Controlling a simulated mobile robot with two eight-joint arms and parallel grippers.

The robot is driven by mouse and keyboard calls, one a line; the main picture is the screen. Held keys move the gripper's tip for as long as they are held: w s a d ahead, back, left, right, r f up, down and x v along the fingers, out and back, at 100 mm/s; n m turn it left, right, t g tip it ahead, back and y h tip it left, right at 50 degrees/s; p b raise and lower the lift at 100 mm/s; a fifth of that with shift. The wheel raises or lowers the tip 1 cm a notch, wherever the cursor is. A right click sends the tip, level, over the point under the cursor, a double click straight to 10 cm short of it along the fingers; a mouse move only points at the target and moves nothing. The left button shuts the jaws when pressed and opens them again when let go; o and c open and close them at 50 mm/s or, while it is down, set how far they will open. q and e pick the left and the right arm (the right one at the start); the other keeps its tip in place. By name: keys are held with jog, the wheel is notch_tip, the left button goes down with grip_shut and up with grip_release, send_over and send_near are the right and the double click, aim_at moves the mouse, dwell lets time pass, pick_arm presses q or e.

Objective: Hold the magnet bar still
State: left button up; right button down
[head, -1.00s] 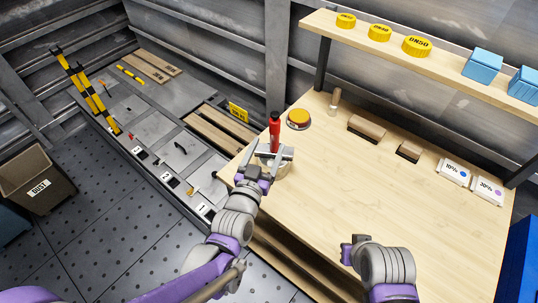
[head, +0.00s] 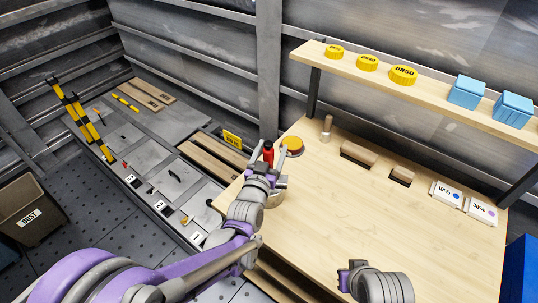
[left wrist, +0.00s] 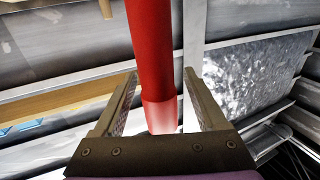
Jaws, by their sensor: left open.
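The magnet bar, a red upright rod (head: 268,151), stands at the left end of the wooden workbench, partly hidden behind my left gripper (head: 267,158). In the left wrist view the red rod (left wrist: 152,50) passes between the two open fingers (left wrist: 160,76), with gaps visible beside it. A round light container (head: 274,199) shows partly behind the left wrist. My right arm's end (head: 352,275) is low over the bench front; its fingers are not clear.
A yellow-topped round button (head: 293,146) is close behind the rod. A wooden-handled tool (head: 327,128), brown blocks (head: 359,153) and white labelled boxes (head: 445,193) lie farther right. A shelf (head: 430,90) overhangs the back. The bench middle (head: 350,210) is clear.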

pick_arm(q)
grip_shut()
dwell(0.4)
dwell(0.9)
dwell(0.5)
dwell(2.2)
